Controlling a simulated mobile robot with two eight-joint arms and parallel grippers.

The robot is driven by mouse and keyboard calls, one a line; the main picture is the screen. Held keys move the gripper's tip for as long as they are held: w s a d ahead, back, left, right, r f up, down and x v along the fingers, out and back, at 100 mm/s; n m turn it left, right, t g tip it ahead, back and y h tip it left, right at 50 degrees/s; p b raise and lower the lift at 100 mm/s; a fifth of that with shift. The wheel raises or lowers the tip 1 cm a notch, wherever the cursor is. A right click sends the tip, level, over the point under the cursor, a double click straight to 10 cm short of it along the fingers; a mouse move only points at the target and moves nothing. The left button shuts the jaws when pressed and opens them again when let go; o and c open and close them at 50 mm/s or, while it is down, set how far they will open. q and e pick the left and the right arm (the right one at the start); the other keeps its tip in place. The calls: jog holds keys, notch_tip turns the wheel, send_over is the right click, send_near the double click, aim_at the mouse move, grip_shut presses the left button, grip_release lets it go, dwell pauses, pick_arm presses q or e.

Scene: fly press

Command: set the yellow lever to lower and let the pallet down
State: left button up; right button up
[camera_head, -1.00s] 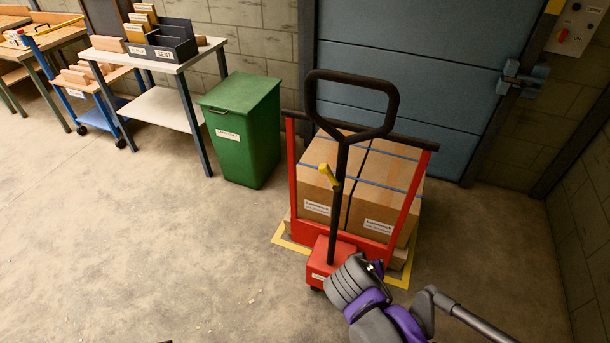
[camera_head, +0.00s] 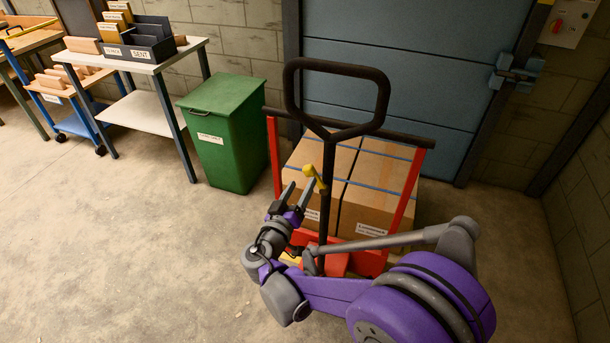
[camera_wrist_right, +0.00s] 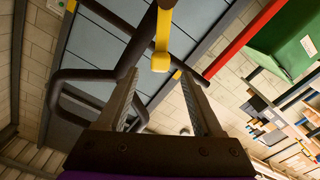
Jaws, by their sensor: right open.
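The yellow lever (camera_head: 315,177) sits on the dark shaft of the red pallet truck (camera_head: 273,155), below its black loop handle (camera_head: 377,100). My right gripper (camera_head: 297,191) is open and empty, with its fingers pointing up just left of the lever. In the right wrist view the lever (camera_wrist_right: 161,48) hangs just beyond and between the fingertips of the gripper (camera_wrist_right: 161,75); I see no contact. Cardboard boxes (camera_head: 375,195) are stacked on the truck. The pallet beneath is mostly hidden by my right arm. My left gripper is out of view.
A green bin (camera_head: 235,140) stands left of the truck. A white table (camera_head: 150,60) with a dark sorter (camera_head: 150,45) is farther left. A blue door (camera_head: 420,75) is behind. The floor at left is clear.

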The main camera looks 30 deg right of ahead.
aim_at(307, 173)
jog(key=x, duration=0.5)
grip_shut()
dwell(0.3)
dwell(1.0)
